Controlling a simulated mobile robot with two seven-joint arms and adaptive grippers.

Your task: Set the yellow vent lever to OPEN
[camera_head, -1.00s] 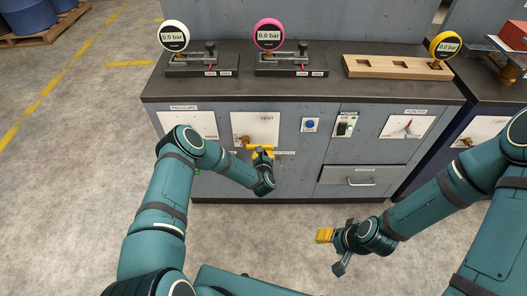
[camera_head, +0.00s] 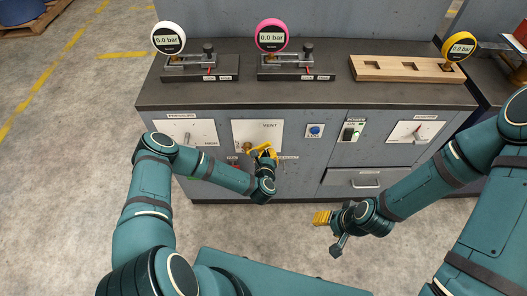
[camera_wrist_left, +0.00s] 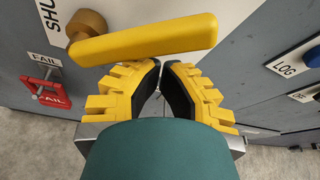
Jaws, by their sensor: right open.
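The yellow vent lever (camera_head: 259,149) sits on the white VENT panel (camera_head: 268,129) of the cabinet front, pointing right from its brass hub. In the left wrist view the lever (camera_wrist_left: 145,40) runs across the top from the hub (camera_wrist_left: 87,27), and part of a SHUT label (camera_wrist_left: 50,16) shows to its left. In the head view my left gripper (camera_head: 267,152) is beside the lever's free end. My right gripper (camera_head: 322,217) is open and empty, away from the cabinet.
The PRESSURE panel (camera_head: 193,132) is left of the vent, partly behind my left arm. A blue button (camera_head: 315,130), a power switch (camera_head: 350,133) and a dial panel (camera_head: 416,132) are to the right. Gauges stand on top.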

